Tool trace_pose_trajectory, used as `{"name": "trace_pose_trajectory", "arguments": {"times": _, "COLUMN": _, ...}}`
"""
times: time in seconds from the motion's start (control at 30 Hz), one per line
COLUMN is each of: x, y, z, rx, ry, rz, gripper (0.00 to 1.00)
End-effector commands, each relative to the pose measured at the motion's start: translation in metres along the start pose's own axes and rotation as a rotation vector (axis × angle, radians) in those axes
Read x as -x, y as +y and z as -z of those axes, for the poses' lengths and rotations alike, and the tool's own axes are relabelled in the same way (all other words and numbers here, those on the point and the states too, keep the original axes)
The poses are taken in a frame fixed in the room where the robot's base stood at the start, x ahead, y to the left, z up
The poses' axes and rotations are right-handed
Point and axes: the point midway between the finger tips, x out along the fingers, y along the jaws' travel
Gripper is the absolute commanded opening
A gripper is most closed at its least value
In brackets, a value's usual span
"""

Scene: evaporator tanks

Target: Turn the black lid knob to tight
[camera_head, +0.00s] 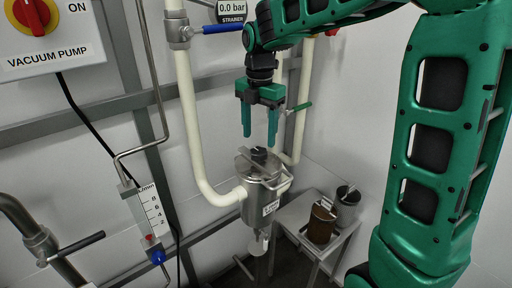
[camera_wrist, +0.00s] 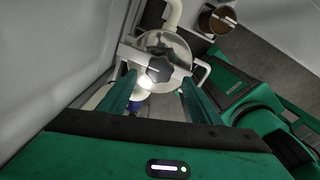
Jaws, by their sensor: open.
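The black lid knob (camera_head: 259,154) sits on top of the round steel lid of the strainer tank (camera_head: 257,204). In the wrist view the knob (camera_wrist: 159,69) is a dark lobed shape with a white line on it, near the centre of the shiny lid (camera_wrist: 165,46). My gripper (camera_head: 260,138) is green, points down and is open and empty above the lid. In the wrist view its two fingers (camera_wrist: 156,92) stand on either side of the knob, apart from it. Any tight marking is too small to read.
Cream pipes (camera_head: 190,115) run beside the tank. A blue-handled valve (camera_head: 222,28) and a green-handled valve (camera_head: 300,106) are close to my arm. A small table (camera_head: 290,222) at the right holds a brown pot (camera_head: 321,225) and a grey pot (camera_head: 346,212).

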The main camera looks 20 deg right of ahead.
Motion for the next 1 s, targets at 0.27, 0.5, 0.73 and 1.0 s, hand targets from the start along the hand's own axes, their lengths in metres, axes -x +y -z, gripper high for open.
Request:
{"name": "trace_pose_trajectory", "arguments": {"times": 0.27, "x": -0.04, "y": 0.0, "z": 0.0, "rx": 0.0, "ry": 0.001, "rz": 0.001, "gripper": 0.58}}
{"name": "trace_pose_trajectory", "arguments": {"times": 0.5, "x": -0.05, "y": 0.0, "z": 0.0, "rx": 0.0, "ry": 0.0, "rz": 0.0, "gripper": 0.58}}
{"name": "trace_pose_trajectory", "arguments": {"times": 0.73, "x": -0.05, "y": 0.0, "z": 0.0, "rx": 0.0, "ry": 0.0, "rz": -0.001, "gripper": 0.56}}
{"name": "trace_pose_trajectory", "arguments": {"times": 1.0, "x": -0.05, "y": 0.002, "z": 0.003, "rx": 0.001, "ry": 0.0, "rz": -0.001, "gripper": 0.17}}
